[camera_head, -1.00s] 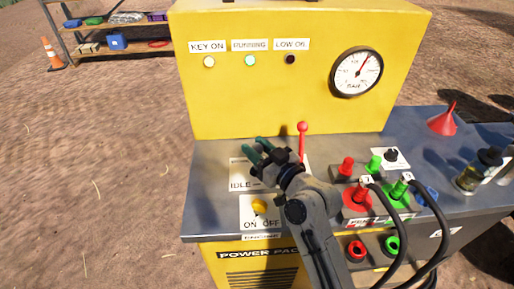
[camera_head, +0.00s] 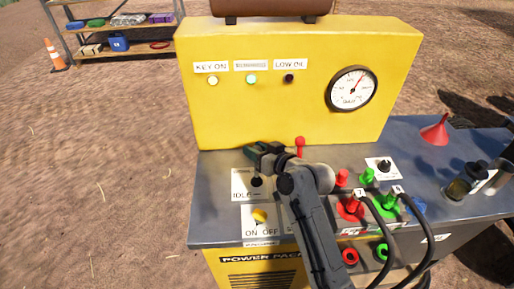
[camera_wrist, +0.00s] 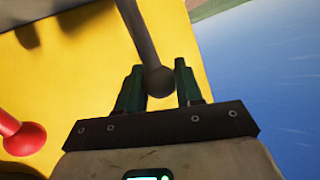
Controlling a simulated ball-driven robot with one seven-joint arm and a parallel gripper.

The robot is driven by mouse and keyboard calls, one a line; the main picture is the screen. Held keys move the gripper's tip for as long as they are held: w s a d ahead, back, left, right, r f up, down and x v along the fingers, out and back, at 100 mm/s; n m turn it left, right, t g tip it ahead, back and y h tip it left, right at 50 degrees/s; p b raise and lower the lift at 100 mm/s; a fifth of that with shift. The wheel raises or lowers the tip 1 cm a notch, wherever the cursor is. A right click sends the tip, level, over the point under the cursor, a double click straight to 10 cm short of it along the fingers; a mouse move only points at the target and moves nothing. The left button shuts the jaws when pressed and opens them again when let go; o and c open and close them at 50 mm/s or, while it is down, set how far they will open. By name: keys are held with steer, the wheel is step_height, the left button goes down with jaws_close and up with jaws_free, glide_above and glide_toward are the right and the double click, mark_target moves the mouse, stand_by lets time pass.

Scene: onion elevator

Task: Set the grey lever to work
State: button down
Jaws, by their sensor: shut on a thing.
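The grey lever (camera_wrist: 143,35) shows in the wrist view as a dark grey rod. Its round knob (camera_wrist: 158,82) lies between the two green fingers of my gripper (camera_wrist: 160,90), which is shut on it. In the head view, my gripper (camera_head: 262,151) is over the left part of the bench, above the IDLE plate (camera_head: 240,188), in front of the yellow panel. There the lever is mostly hidden by my gripper. A dark round part (camera_head: 257,181) shows just below the fingers; I cannot tell whether it belongs to the lever.
A red-knobbed lever (camera_head: 300,142) stands just right of my gripper. A yellow ON/OFF knob (camera_head: 260,215) is in front. Red and green hose couplings (camera_head: 383,203), a red funnel (camera_head: 435,130) and bottles are to the right. The yellow panel (camera_head: 300,110) with its gauge (camera_head: 351,88) stands behind.

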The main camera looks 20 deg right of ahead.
steer(key=w, duration=0.1)
steer(key=w+d+g, duration=0.1)
steer(key=w, duration=0.1)
steer(key=shift+w+d+f+m, duration=0.1)
steer(key=shift+w+f+m, duration=0.15)
steer(key=shift+m, duration=0.15)
steer(key=shift+r, duration=0.15)
steer(key=c, duration=0.8)
jaws_free()
steer(key=shift+w, duration=0.15)
steer(key=shift+f, duration=0.2)
steer(key=shift+s, duration=0.2)
